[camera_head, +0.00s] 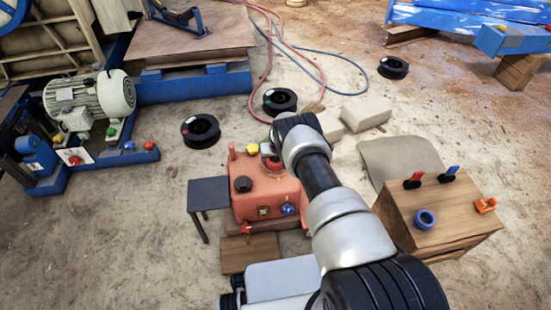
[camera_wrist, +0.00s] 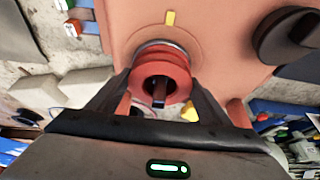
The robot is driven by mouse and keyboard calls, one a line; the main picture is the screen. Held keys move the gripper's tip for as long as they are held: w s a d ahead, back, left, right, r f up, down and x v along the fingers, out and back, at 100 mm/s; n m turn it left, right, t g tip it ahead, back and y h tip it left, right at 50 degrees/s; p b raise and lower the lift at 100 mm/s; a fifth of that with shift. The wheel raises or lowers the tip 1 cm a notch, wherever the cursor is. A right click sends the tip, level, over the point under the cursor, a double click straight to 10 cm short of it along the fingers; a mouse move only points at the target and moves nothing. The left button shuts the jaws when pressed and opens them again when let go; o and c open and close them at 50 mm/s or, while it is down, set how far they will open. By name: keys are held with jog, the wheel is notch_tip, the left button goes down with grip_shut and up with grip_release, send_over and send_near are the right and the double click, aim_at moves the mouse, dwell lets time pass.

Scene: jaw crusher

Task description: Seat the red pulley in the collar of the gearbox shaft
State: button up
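The red pulley (camera_wrist: 176,68) is a grooved red ring between the two fingers of my gripper (camera_wrist: 161,82) in the wrist view. The fingers appear to press on its sides. Its dark bore faces the wrist camera. Behind it, a grey metal rim of the collar (camera_wrist: 158,42) shows on the orange gearbox (camera_wrist: 228,22). The pulley lines up closely with the collar; I cannot tell how deep it sits. In the head view the gearbox (camera_head: 262,200) stands low on the ground, and my arm hides most of the gripper and pulley (camera_head: 272,163).
A wooden box (camera_head: 450,222) at right carries red and blue handled items, a blue ring (camera_head: 425,220) and an orange part (camera_head: 485,205). A dark side table (camera_head: 208,193) stands left of the gearbox. A yellow knob (camera_head: 252,149) and black cap (camera_head: 243,184) rise from the gearbox top.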

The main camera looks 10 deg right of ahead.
jog(key=shift+o, duration=1.1)
